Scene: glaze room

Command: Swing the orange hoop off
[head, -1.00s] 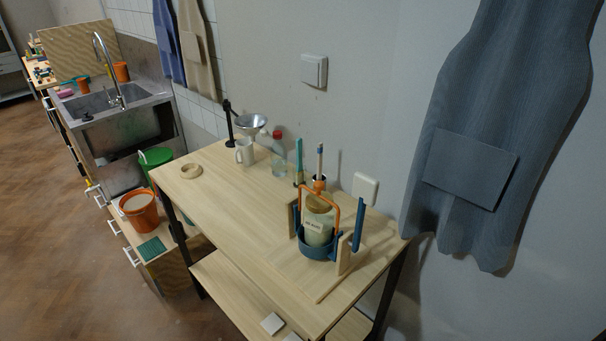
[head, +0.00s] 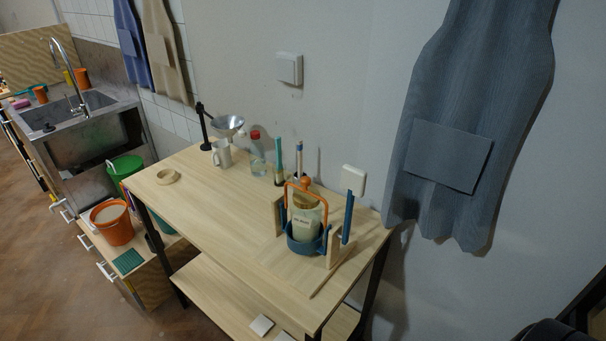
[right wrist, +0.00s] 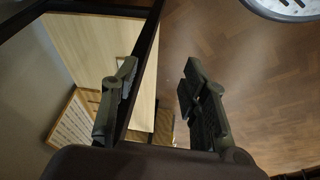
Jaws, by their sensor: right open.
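The orange hoop (head: 305,182) stands upright in the head view, arching over a pale jar (head: 305,221) with a label. The jar sits in a blue round holder (head: 304,247) between wooden uprights on the wooden table (head: 220,210). My right gripper (right wrist: 158,80) shows in the right wrist view with its two fingers apart and nothing between them. It is away from the hoop, which is not visible in that view. My left gripper is in neither view.
Behind the hoop stand a bottle (head: 258,160), a mug (head: 222,154) and a metal funnel (head: 230,123). An orange bucket (head: 113,225) stands lower left. The table's middle is clear. A grey apron (head: 470,120) hangs on the right wall.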

